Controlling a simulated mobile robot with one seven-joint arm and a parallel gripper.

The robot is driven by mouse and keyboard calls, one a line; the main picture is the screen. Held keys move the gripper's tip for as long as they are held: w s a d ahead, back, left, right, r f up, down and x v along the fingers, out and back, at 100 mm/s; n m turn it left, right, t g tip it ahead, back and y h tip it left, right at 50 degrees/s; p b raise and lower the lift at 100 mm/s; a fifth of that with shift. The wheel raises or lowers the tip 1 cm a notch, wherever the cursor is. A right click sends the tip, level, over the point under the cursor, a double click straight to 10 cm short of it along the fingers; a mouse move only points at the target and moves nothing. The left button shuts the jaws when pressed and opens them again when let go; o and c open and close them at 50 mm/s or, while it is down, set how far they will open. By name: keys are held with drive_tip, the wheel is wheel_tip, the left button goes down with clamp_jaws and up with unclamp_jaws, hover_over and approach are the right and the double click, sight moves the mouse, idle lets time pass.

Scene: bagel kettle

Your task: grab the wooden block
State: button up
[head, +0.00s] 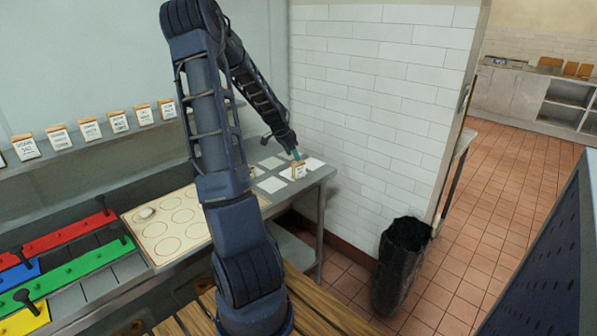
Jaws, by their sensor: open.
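A small wooden block (299,170) with a white printed label on its front stands on the right end of the grey counter, among flat white squares. My gripper (297,156) is just above and behind it, pointing down, with its teal fingertips close to the block's top. The gripper is open. The view is too small to tell whether the fingers touch the block or straddle it.
Similar labelled blocks (90,129) stand in a row on the wall shelf at left. A board with circles (165,232) and coloured bars (85,265) lie on the counter. A white tiled wall (380,95) rises behind the gripper. A black bin (400,265) stands at right.

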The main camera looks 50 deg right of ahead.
sight(300, 168)
drive_tip(key=x, duration=0.4)
drive_tip(key=shift+d+f, duration=0.1)
drive_tip(key=shift+f, duration=0.2)
drive_tip(key=shift+s+x, duration=0.2)
drive_tip(key=shift+x, duration=2.4)
drive_tip(key=shift+d+r, duration=0.1)
drive_tip(key=c, duration=1.1)
